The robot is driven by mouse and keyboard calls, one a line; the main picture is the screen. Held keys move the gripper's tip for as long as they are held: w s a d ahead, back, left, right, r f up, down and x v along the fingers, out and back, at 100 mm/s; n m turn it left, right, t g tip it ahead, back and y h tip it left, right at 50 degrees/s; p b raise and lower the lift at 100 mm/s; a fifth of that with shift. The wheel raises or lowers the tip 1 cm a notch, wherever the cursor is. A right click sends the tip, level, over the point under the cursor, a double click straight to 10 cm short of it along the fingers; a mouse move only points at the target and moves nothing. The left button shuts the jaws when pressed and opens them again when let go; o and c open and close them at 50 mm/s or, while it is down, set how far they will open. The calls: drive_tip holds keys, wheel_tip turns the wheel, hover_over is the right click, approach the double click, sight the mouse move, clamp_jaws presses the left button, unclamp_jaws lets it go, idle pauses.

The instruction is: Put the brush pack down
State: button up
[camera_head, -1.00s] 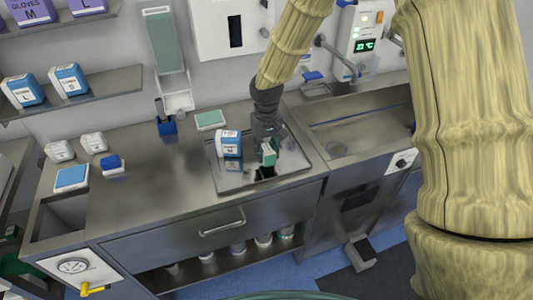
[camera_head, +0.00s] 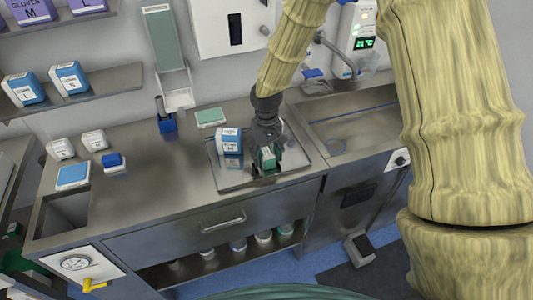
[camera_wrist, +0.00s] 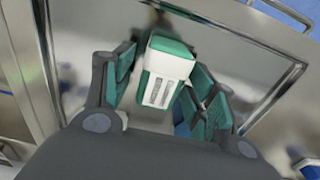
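The brush pack (camera_head: 267,160) is a small white and green box standing upright on the steel tray (camera_head: 234,185), near its front right part. In the wrist view the brush pack (camera_wrist: 161,92) sits between the green-padded fingers. My gripper (camera_head: 267,150) points down around it and also fills the lower wrist view (camera_wrist: 163,85). The fingers are spread, with a narrow gap showing on the pack's left side; the right finger is very near it. The pack's underside is hidden, so its exact contact with the tray is hard to see.
A blue and white box (camera_head: 229,143) stands on the tray just left of my gripper. A green-topped box (camera_head: 210,117) lies behind the tray, and a sink (camera_head: 350,125) is on the right. The counter (camera_head: 150,185) left of the tray is largely clear.

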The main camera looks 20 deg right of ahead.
sight(266, 151)
wheel_tip(266, 151, up, 12)
drive_tip(key=b, duration=0.2)
drive_tip(key=shift+r+b, duration=0.15)
drive_tip(key=shift+b, duration=0.15)
idle(0.5)
drive_tip(key=shift+c, duration=0.2)
idle(1.0)
